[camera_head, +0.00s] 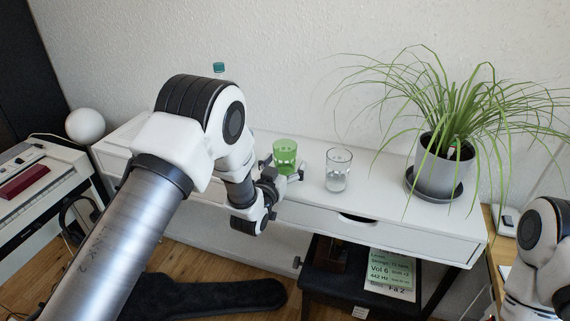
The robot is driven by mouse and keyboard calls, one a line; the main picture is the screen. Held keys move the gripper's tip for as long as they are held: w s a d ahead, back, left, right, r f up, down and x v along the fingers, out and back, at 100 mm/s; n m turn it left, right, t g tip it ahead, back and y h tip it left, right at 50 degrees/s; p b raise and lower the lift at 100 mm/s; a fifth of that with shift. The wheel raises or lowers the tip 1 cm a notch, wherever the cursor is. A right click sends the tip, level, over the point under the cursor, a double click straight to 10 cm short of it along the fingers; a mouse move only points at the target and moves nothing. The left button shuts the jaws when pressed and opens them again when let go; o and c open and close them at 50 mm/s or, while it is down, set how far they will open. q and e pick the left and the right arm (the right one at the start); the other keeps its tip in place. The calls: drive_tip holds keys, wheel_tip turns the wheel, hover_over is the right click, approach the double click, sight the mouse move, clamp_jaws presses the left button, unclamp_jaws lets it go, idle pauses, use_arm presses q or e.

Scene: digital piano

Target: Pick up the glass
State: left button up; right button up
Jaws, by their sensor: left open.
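A green glass (285,152) stands upright on the white console table (405,219). A clear glass (338,171) stands upright just to its right. My left gripper (283,170) is open at the green glass, with one finger to the left and one to the right of its lower part. I cannot tell whether the fingers touch it. The clear glass is apart from the gripper, a little right of its right finger. My right arm shows at the right edge, but its gripper is out of view.
A potted plant (440,166) with long, spreading leaves stands on the table's right end. A bottle with a teal cap (219,67) is mostly hidden behind my left arm. A white sphere (85,125) is at the left. The wall is close behind the glasses.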

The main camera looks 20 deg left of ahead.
use_arm(q)
drive_tip(key=c, duration=1.4)
drive_tip(key=shift+r, duration=0.1)
